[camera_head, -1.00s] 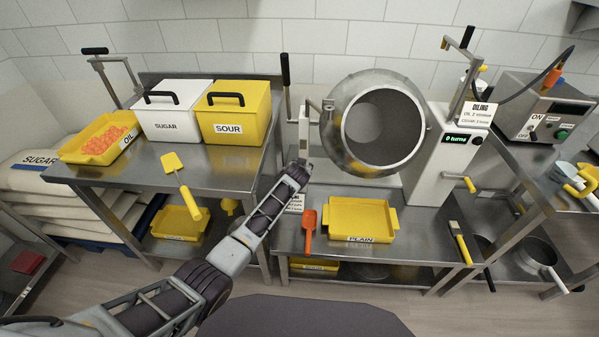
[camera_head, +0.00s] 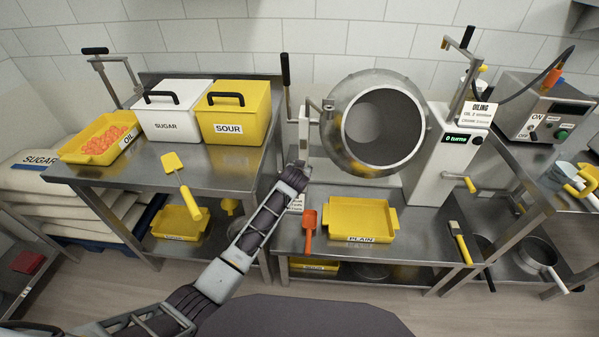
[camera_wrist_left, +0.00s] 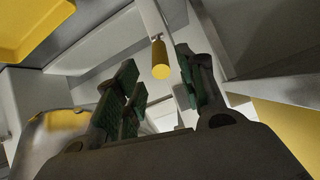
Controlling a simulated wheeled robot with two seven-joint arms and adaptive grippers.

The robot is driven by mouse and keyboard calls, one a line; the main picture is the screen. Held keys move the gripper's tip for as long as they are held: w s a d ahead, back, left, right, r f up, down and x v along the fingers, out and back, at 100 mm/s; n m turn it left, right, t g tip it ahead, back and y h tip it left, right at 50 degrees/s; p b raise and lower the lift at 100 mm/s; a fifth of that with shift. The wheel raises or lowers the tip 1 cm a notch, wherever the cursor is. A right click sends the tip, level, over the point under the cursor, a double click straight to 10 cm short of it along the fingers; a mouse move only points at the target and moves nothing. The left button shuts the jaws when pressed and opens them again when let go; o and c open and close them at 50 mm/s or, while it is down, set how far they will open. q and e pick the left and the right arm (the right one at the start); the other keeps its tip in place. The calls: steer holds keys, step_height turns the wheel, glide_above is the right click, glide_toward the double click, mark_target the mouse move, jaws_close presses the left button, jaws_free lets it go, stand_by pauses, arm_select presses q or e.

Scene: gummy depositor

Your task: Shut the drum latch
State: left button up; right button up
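The steel drum (camera_head: 382,124) stands on the right bench with its round mouth facing me; it also shows in the left wrist view (camera_wrist_left: 45,140). My left gripper (camera_head: 301,163) is low beside the post (camera_head: 303,130) at the drum's left. In the left wrist view my left gripper (camera_wrist_left: 160,88) is open, fingers apart. A pale rod with a yellow end (camera_wrist_left: 160,60) shows between and beyond the fingertips, and contact is not visible. I cannot tell whether this rod is the drum latch. The arm hides this spot in the head view. My right gripper is out of view.
The yellow PLAIN tray (camera_head: 361,219) and an orange scoop (camera_head: 309,229) lie below the drum. The yellow SOUR box (camera_head: 233,113) stands on the left bench. A tall black-handled lever (camera_head: 286,72) rises left of the post. The OILING unit (camera_head: 440,155) stands right of the drum.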

arm_select(q)
steer(key=shift+v, duration=1.6)
